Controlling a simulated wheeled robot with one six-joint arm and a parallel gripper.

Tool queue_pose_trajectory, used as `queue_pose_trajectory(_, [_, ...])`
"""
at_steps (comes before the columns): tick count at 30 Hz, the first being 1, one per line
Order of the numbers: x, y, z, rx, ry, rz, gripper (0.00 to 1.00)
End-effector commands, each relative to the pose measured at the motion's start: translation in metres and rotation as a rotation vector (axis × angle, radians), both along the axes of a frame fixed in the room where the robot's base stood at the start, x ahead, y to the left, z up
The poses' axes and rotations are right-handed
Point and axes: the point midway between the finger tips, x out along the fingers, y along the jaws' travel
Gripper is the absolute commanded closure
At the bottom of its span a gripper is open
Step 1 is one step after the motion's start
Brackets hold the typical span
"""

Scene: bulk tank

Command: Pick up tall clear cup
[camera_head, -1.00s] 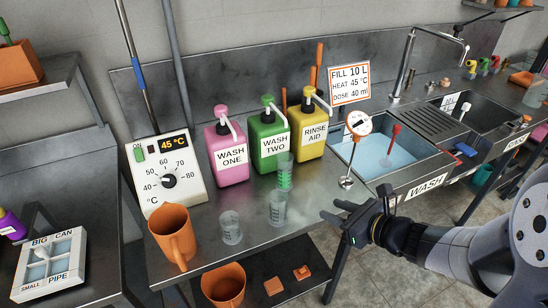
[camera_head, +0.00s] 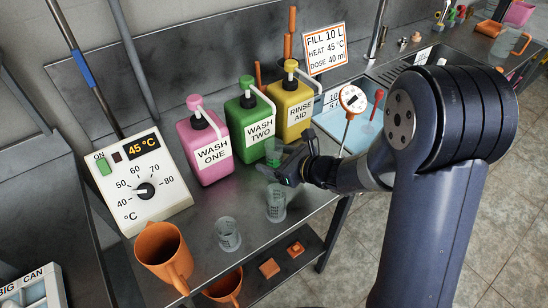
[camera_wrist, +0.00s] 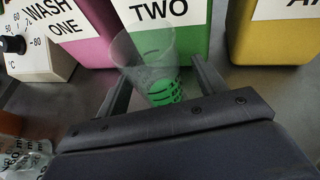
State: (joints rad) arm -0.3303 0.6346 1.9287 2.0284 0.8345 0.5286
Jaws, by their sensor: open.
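A tall clear cup (camera_wrist: 150,62) stands in front of the green bottle, with green showing through its lower part and dark marks on its side. In the head view it is partly hidden by my gripper (camera_head: 282,168). In the wrist view my gripper (camera_wrist: 160,82) is open, with one finger on each side of the cup. I cannot tell whether either finger touches it. Two other clear marked cups stand nearer the counter's front, one (camera_head: 276,203) just below my gripper and a shorter one (camera_head: 228,235) to the left.
Pink (camera_head: 203,150), green (camera_head: 246,125) and yellow (camera_head: 294,105) pump bottles stand close behind the cup. A temperature box (camera_head: 150,185) and an orange jug (camera_head: 160,245) are at the left. A sink (camera_head: 375,85) with a dial thermometer (camera_head: 352,98) lies right.

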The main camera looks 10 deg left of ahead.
Motion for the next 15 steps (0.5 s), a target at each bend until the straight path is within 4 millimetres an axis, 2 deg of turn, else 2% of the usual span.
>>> queue_pose_trajectory(4, [0.0058, 0.0134, -0.0050, 0.001, -0.001, 0.001, 0.33])
queue_pose_trajectory(12, [0.0073, 0.0153, -0.0062, 0.000, -0.002, -0.001, 0.33])
queue_pose_trajectory(15, [0.0073, 0.0152, -0.0061, 0.001, -0.001, 0.000, 0.41])
